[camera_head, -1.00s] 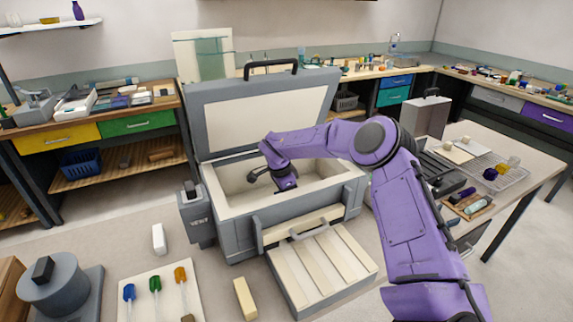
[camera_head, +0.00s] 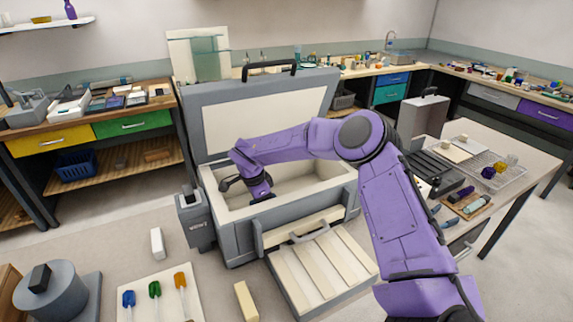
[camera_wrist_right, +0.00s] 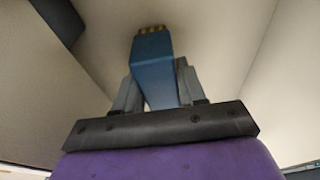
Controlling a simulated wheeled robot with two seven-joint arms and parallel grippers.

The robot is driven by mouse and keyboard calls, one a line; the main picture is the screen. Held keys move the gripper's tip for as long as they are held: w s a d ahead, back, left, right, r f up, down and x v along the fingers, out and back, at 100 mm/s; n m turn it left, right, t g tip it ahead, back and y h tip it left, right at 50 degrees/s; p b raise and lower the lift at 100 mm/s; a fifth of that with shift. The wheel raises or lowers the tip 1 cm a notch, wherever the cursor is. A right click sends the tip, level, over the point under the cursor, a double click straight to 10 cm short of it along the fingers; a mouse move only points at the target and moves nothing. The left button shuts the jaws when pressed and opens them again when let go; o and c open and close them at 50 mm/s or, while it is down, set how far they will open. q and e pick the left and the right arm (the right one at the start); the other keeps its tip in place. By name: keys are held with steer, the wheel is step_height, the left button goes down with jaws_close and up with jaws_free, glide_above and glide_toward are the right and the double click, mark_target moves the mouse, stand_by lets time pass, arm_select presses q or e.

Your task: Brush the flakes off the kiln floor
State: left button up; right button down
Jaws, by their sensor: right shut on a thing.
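The kiln (camera_head: 230,228) stands open on the table, its grey lid (camera_head: 262,118) raised at the back and its pale chamber facing up. My right gripper (camera_head: 262,196) reaches down into the left part of the chamber. In the right wrist view, my right gripper (camera_wrist_right: 157,92) is shut on a blue brush (camera_wrist_right: 152,62) with short tan bristles at its far end. The bristles are close to a pale kiln surface; I cannot tell whether they touch it. I make out no flakes on the kiln floor (camera_head: 295,190). My left gripper is not in view.
A slatted pale panel (camera_head: 325,265) lies in front of the kiln. A grey control box (camera_head: 193,215) is at its left side. A board with coloured glass pieces (camera_head: 150,290), a white block (camera_head: 157,242) and a cream block (camera_head: 246,300) lie at the front left.

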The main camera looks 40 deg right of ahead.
steer(key=p+v, duration=0.1)
steer(key=v, duration=0.2)
steer(key=d+p+v, duration=0.1)
steer(key=shift+s+a+r+p, duration=0.1)
steer(key=shift+s+r+p, duration=0.1)
steer(key=shift+r+p, duration=0.2)
steer(key=shift+p+v, duration=0.95)
steer(key=shift+v, duration=0.05)
steer(key=shift+r+p, duration=0.35)
steer(key=shift+r, duration=0.05)
steer(key=shift+r, duration=0.1)
